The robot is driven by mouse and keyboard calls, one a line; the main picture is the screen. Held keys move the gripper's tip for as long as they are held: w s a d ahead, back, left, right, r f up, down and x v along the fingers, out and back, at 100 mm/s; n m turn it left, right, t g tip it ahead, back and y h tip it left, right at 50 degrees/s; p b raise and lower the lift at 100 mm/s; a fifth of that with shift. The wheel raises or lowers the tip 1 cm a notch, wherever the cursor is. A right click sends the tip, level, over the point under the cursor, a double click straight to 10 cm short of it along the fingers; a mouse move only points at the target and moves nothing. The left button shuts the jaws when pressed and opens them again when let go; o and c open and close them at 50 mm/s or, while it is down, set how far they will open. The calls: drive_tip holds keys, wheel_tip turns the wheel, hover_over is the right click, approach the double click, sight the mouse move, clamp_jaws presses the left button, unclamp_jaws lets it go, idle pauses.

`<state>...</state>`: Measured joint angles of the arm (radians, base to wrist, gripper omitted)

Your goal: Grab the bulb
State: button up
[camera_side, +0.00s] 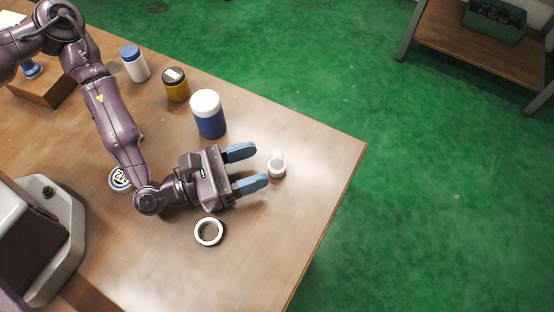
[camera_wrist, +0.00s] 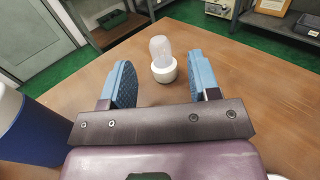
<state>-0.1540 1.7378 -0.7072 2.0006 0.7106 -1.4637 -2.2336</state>
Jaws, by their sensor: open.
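The bulb (camera_side: 277,163) is a small frosted dome on a white round base. It stands upright on the table near the right edge in the side view. In the wrist view the bulb (camera_wrist: 162,58) is ahead, between the lines of the two fingers and a little beyond their tips. My gripper (camera_side: 256,167) is open and empty, with its two blue fingers low over the table and pointing at the bulb. The fingers also show in the wrist view (camera_wrist: 160,75), one on each side, apart from the bulb.
A blue jar with a white lid (camera_side: 208,115) stands close behind my gripper. A yellow jar (camera_side: 175,86) and a white bottle with a blue cap (camera_side: 134,64) are farther back. A bearing ring (camera_side: 209,232) lies in front. The table edge (camera_side: 340,205) is beyond the bulb.

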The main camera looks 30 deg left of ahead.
sight(277, 163)
drive_tip(key=x, duration=0.6)
drive_tip(key=shift+w+d+r, duration=0.1)
drive_tip(key=shift+w+d, duration=0.2)
drive_tip(key=shift+c, duration=0.5)
drive_tip(key=c, duration=0.9)
